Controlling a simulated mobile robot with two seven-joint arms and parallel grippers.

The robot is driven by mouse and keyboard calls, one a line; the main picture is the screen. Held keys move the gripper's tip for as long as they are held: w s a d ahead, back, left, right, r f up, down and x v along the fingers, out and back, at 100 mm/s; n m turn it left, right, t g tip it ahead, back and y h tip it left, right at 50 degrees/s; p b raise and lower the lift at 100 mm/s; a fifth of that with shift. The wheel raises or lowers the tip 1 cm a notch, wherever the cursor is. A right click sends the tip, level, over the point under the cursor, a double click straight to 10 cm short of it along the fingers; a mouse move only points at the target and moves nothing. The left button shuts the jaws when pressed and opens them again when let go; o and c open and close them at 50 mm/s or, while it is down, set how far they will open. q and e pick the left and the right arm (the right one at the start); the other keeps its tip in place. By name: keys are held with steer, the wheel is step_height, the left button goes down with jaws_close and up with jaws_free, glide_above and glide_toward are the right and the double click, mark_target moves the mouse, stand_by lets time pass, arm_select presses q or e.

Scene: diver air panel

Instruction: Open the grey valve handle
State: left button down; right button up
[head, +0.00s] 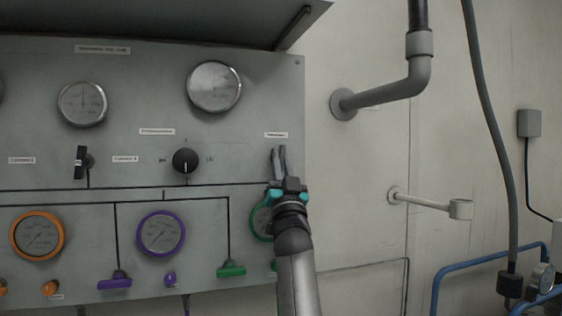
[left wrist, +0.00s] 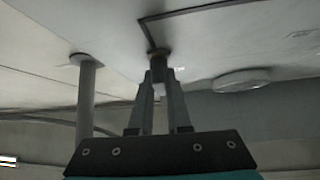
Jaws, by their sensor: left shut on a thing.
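My left gripper (head: 279,160) is at the right edge of the air panel (head: 225,135), just below a small white label (head: 276,135). Its fingers point at the panel and hide most of what is between them in the head view. In the left wrist view my left gripper (left wrist: 161,84) has its two fingertips on either side of a small grey handle (left wrist: 158,63). The handle stands out from the panel on a short stem with a brownish collar. The gripper is shut on this handle. My right gripper is in neither view.
A black lever (head: 82,162) and a black knob (head: 186,161) sit left of the gripper. A green handle (head: 231,270) and a purple handle (head: 115,281) are lower. A grey pipe elbow (head: 415,85) and a wall bracket (head: 425,202) stick out at right.

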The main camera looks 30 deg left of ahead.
arm_select(q)
steer(key=c, duration=0.9)
jaws_free()
steer(key=shift+v, duration=3.7)
